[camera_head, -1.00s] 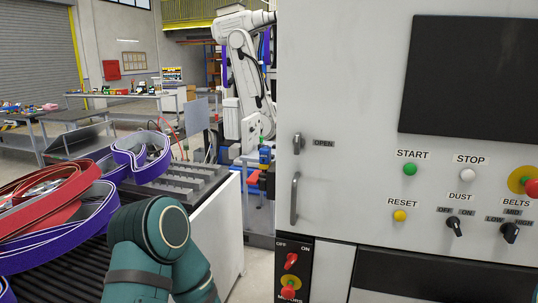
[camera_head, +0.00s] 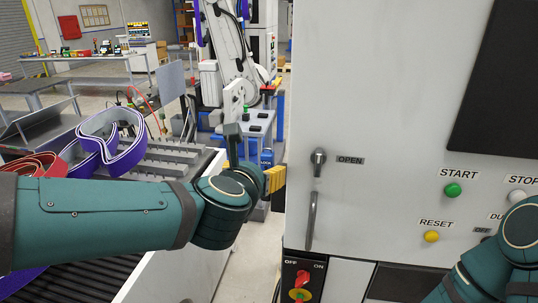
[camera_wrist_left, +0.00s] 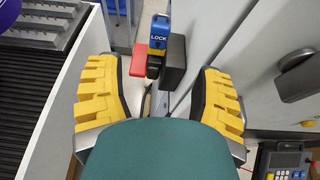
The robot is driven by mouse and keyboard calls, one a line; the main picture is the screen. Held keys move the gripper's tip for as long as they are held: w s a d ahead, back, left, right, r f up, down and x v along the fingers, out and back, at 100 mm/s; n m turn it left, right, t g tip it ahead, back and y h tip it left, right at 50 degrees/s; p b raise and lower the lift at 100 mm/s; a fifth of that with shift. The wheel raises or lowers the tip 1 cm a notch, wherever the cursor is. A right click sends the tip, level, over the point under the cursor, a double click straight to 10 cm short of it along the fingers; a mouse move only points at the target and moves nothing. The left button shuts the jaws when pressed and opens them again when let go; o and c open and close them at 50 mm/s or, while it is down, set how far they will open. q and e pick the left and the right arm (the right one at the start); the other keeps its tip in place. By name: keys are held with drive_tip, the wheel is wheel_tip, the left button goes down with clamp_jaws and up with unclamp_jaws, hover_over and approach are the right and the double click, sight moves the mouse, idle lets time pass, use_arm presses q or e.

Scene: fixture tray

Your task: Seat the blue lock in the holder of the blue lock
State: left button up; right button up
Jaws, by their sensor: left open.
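The blue lock (camera_wrist_left: 160,30), marked LOCK, shows at the top of the left wrist view, with a yellow and black lower part. It stands between a red piece (camera_wrist_left: 139,60) and a black block (camera_wrist_left: 173,62); I cannot tell whether it touches them. My left gripper (camera_wrist_left: 160,90) has its yellow fingers spread wide and empty, with the lock ahead of the gap between them. In the head view a small part of the lock (camera_head: 266,157) shows behind the yellow fingers of my left gripper (camera_head: 275,180). I cannot make out the holder. My right gripper is out of view.
A large grey cabinet (camera_head: 390,90) with a handle and buttons stands close on the right. A conveyor (camera_head: 90,275) with purple and red belts (camera_head: 108,140) lies on the left. A white robot arm (camera_head: 228,60) stands behind. A narrow floor gap lies between conveyor and cabinet.

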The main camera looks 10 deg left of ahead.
sight(268, 162)
use_arm(q)
drive_tip(key=x, duration=0.5)
drive_tip(key=shift+w+a+f, duration=0.2)
drive_tip(key=shift+f, duration=0.05)
drive_tip(key=shift+w+a+f, duration=0.15)
drive_tip(key=shift+w+a, duration=0.05)
drive_tip(key=shift+w, duration=0.3)
drive_tip(key=x, duration=0.2)
drive_tip(key=d+x, duration=0.1)
drive_tip(key=x, duration=0.2)
drive_tip(key=shift+w, duration=0.1)
drive_tip(key=shift+w+a+f, duration=0.15)
drive_tip(key=shift+w+a, duration=0.05)
drive_tip(key=shift+w, duration=0.25)
drive_tip(key=shift+w+d+f, duration=0.15)
drive_tip(key=shift+w, duration=0.2)
drive_tip(key=shift+s, duration=0.1)
clamp_jaws()
